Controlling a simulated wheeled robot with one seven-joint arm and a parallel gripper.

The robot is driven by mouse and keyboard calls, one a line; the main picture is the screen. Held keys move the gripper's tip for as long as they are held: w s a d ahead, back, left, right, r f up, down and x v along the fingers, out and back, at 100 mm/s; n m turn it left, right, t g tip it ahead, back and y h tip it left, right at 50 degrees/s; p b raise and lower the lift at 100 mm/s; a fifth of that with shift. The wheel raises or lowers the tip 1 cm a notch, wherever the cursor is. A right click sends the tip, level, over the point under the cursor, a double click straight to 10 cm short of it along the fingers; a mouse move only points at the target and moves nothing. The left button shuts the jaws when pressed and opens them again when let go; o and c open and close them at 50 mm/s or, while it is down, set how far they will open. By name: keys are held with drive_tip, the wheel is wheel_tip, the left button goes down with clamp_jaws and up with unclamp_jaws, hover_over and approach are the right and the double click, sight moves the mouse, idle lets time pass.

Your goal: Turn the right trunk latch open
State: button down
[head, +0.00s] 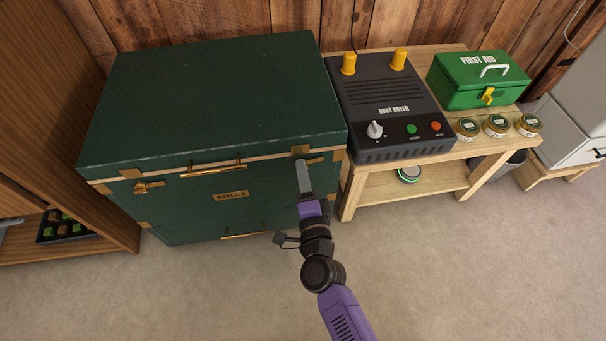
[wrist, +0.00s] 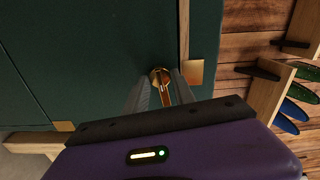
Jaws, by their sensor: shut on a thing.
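The green trunk (head: 215,125) with brass corners stands against the wall, its lid down. The left latch (head: 148,187) is a brass turn piece on the front, left of the handle (head: 213,169). My gripper (head: 301,166) is at the right latch, which it hides in the head view. In the wrist view the right latch (wrist: 161,78) shows as a round brass piece with a narrow lever running down between my fingers. My gripper (wrist: 163,90) is shut on this lever in the wrist view. The latch's exact turn angle is hard to tell.
A wooden bench (head: 354,189) stands close to the trunk's right side. It bears a black boot dryer (head: 381,108), a green first aid box (head: 474,83) and several tins. A brown cabinet (head: 105,215) is at the left. The carpet in front is clear.

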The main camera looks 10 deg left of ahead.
drive_tip(key=shift+m, duration=0.7)
drive_tip(key=c, duration=1)
unclamp_jaws()
drive_tip(key=shift+c, duration=0.2)
drive_tip(key=shift+s, duration=0.1)
drive_tip(key=v, duration=0.7)
drive_tip(key=shift+s, duration=0.35)
drive_tip(key=shift+d, duration=0.15)
